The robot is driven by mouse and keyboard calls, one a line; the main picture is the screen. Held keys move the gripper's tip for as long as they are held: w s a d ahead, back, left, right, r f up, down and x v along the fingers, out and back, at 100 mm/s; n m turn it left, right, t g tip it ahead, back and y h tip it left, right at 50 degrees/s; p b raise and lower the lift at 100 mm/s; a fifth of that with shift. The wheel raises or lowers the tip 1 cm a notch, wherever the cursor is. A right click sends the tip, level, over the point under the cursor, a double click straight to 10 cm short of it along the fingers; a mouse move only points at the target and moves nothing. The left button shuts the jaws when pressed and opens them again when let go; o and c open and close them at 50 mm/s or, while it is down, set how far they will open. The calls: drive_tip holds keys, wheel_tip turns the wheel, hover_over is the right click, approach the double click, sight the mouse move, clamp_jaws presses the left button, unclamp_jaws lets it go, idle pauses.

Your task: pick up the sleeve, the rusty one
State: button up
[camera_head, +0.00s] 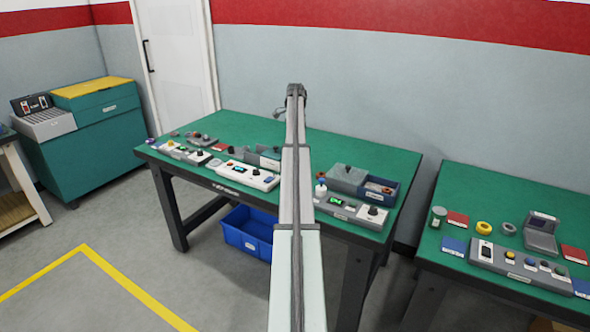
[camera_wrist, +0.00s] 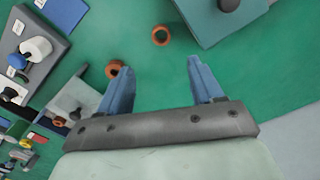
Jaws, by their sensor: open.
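In the wrist view my gripper (camera_wrist: 160,64) is open, its two blue fingers spread over the green table top with nothing between them. A small rusty-orange ring-shaped sleeve (camera_wrist: 160,35) lies beyond the fingertips, a little above the middle of the gap in the picture. A second, similar rusty-orange ring (camera_wrist: 114,67) lies at the tip of the left finger, which partly covers it. I cannot tell which of the two is meant. In the head view the arm reaches over the middle table and I cannot make out the fingers or these rings.
A grey-blue block with a dark knob (camera_wrist: 210,20) stands at the upper right of the wrist view. A grey device with a white knob (camera_wrist: 52,32) and a pale tray (camera_wrist: 85,95) are on the left. In the head view, control boxes (camera_head: 247,174) line the table's front.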

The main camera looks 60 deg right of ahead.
drive_tip(key=shift+n, duration=0.5)
wheel_tip(320, 180, down, 8)
drive_tip(key=shift+f, duration=0.2)
drive_tip(key=shift+d+f, duration=0.15)
drive_tip(key=shift+f, duration=1.2)
drive_tip(key=shift+d+f, duration=0.15)
drive_tip(key=shift+f, duration=1.2)
drive_tip(key=c, duration=1.2)
drive_tip(key=shift+o, duration=0.2)
drive_tip(key=shift+r, duration=0.1)
